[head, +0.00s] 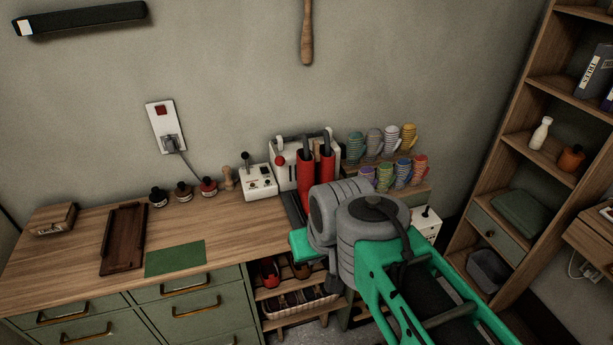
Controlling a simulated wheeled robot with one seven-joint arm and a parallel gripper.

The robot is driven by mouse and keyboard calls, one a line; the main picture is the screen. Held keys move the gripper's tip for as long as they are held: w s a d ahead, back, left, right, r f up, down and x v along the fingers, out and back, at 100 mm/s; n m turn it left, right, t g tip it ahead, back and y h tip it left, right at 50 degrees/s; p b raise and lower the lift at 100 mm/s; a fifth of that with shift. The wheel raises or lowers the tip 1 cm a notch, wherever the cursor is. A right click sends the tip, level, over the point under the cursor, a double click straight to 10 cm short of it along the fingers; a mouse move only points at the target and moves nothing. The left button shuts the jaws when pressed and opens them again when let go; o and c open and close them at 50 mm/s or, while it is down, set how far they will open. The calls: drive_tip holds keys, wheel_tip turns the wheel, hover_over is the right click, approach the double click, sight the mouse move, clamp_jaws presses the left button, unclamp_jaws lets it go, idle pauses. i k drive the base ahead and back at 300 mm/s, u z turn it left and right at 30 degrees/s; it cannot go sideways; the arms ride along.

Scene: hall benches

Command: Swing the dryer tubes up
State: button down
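The dryer is a white box (287,159) at the back of the wooden worktop, against the wall. Two red tubes (305,171) with dark upper ends stand side by side at its front, looking roughly upright. A red round knob (280,160) sits on its front left. My grey and green arm reaches in from the lower right and covers the area just in front of the tubes, so their lower ends are partly hidden. My gripper's fingers do not show; I cannot tell whether they touch a tube.
A small white control box (258,182) with a lever stands left of the dryer. Several patterned mitts (384,178) stand at its right. Small dark jars, a brown tray (125,238) and a green mat (175,258) lie further left. A wooden shelf unit (520,185) stands at right.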

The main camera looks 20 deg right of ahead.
sight(280, 161)
drive_tip(key=u, duration=0.9)
drive_tip(key=i, duration=0.6)
drive_tip(key=z, duration=1.55)
drive_tip(key=k, duration=0.55)
drive_tip(key=u, duration=1.15)
drive_tip(key=i, duration=0.5)
drive_tip(key=u, duration=0.05)
